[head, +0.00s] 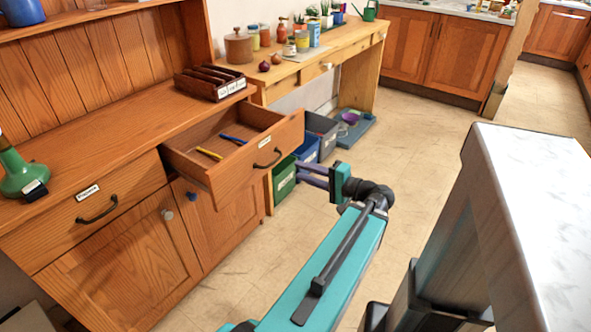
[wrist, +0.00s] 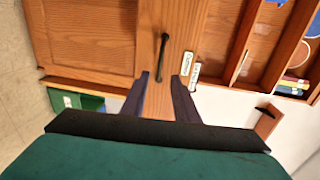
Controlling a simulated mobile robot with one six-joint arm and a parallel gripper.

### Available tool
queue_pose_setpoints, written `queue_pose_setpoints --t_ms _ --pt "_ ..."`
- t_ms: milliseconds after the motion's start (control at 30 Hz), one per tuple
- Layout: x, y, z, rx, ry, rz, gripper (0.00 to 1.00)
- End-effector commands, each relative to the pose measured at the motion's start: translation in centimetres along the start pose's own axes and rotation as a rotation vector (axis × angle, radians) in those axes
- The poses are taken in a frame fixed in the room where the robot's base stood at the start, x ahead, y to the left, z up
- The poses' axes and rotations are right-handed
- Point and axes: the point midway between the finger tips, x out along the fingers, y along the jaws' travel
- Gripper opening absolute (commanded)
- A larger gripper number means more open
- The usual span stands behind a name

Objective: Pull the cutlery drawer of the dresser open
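The wooden dresser (head: 95,80) has two drawers side by side. The right drawer (head: 235,168) stands pulled out, with a yellow and a blue slim item inside. The left drawer (head: 95,215) is closed, with a dark handle (head: 97,210) and a label too small to read. My gripper (head: 298,170) is just right of the open drawer's front, fingers pointing at its dark handle (head: 267,158). In the wrist view the two dark fingers are apart and empty, and that handle (wrist: 162,57) shows ahead between their tips, apparently not gripped. I cannot read which drawer is labelled for cutlery.
Bins, including a green one (head: 284,180), stand under the bench (head: 335,45). A white-topped counter (head: 540,190) is at right. Floor between is clear.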

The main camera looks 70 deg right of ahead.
Motion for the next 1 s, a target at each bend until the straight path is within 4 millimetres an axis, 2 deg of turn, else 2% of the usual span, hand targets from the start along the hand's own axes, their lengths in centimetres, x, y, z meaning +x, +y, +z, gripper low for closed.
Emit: queue_pose_setpoints --t_ms 267,1000 --pt "-1.7 0.0 0.0 0.000 0.001 0.000 0.27" --pt "-1.8 0.0 0.0 0.000 0.001 0.000 0.27"
